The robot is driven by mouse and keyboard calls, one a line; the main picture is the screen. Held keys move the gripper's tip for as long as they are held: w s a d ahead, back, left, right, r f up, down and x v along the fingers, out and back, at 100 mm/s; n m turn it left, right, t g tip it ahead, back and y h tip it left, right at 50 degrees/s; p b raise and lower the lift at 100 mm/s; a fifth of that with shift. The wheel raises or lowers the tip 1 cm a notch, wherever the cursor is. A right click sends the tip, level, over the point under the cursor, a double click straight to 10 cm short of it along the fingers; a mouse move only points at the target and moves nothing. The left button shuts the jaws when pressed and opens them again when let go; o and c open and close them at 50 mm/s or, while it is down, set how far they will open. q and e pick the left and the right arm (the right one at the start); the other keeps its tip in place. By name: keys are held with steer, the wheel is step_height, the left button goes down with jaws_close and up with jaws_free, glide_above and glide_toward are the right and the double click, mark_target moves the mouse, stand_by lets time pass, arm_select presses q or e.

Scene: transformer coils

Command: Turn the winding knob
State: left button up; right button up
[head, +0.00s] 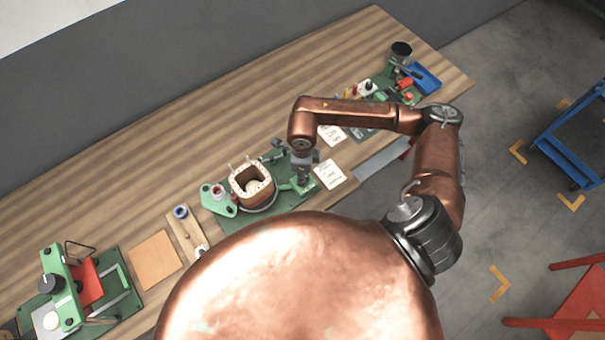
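A green winding fixture (222,206) stands on the wooden workbench, with a squarish brown coil (252,184) mounted on it. My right arm reaches in from the right, and its gripper (303,174) points down at the right end of this fixture. The gripper is small and partly hidden under the wrist, so I cannot tell whether its fingers are open or shut, or whether they touch anything. No winding knob can be made out clearly; it may be hidden beneath the gripper. My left gripper is not in view.
The workbench (130,185) has a green press (70,300) with a black knob at lower left, an orange-tan sheet (155,259), and paper cards (329,174). A blue tray (425,79) and several tools lie at the far right. The bench behind the fixture is clear.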

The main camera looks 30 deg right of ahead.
steer(key=shift+f+m+b, duration=0.15)
steer(key=shift+m+b, duration=0.35)
steer(key=shift+m, duration=0.3)
steer(key=shift+m+b, duration=0.35)
steer(key=shift+m, duration=0.75)
steer(key=o, duration=1.1)
steer(key=shift+o, duration=0.2)
steer(key=shift+r, duration=0.25)
step_height(320, 180, up, 12)
steer(key=shift+f, duration=0.1)
